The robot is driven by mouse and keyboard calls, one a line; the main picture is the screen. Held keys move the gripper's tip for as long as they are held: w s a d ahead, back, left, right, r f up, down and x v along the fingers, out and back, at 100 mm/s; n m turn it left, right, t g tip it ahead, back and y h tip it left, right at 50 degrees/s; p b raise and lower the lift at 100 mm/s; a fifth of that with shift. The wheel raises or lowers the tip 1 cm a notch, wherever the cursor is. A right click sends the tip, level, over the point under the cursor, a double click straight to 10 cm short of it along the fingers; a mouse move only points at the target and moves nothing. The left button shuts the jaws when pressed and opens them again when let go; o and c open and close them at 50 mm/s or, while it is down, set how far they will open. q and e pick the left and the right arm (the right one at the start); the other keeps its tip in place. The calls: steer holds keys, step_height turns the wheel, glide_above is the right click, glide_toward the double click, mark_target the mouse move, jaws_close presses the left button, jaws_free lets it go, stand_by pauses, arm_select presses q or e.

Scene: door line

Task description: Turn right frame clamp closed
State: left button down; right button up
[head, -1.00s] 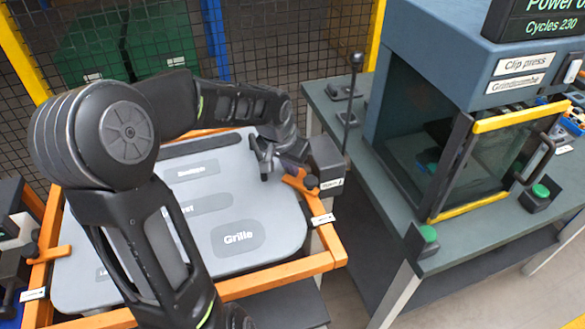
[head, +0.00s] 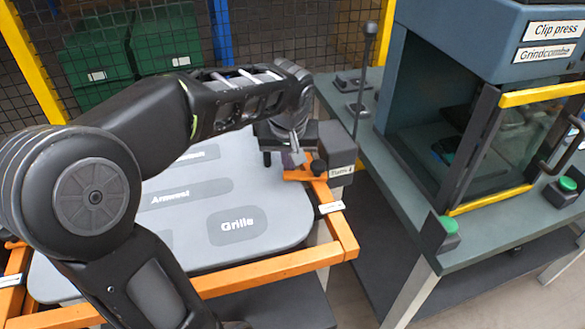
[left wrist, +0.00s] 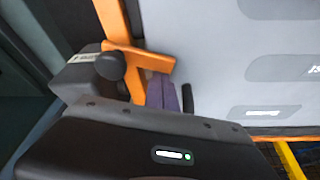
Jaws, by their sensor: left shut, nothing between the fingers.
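The right frame clamp (head: 300,175) is an orange lever with a black knob, beside a black block on the right rail of the orange frame. It lies roughly crosswise, its inner end over the grey panel's edge. It also shows in the left wrist view (left wrist: 148,62). My left gripper (head: 293,156) is shut and empty, pointing down beside the lever's inner part. In the left wrist view its purple-grey fingertips (left wrist: 163,93) are right by the lever; I cannot tell whether they touch. My right gripper is not in view.
The grey panel (head: 290,215) lies in the orange frame (head: 255,272). The black block (head: 337,150) stands close to my left gripper. A thin black post (head: 363,70) and the clip press (head: 430,60) with its teal bench are to the right. Mesh fencing stands behind.

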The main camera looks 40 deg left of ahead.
arm_select(q)
steer(key=shift+s+d+f+n+b, duration=0.2)
steer(key=shift+s+n+b, duration=0.1)
steer(key=shift+n, duration=0.2)
steer(key=shift+s+d+r+b, duration=0.2)
steer(key=shift+s+d+b, duration=0.1)
steer(key=shift+s+b, duration=0.35)
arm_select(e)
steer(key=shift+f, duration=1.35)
arm_select(q)
steer(key=shift+r, duration=0.1)
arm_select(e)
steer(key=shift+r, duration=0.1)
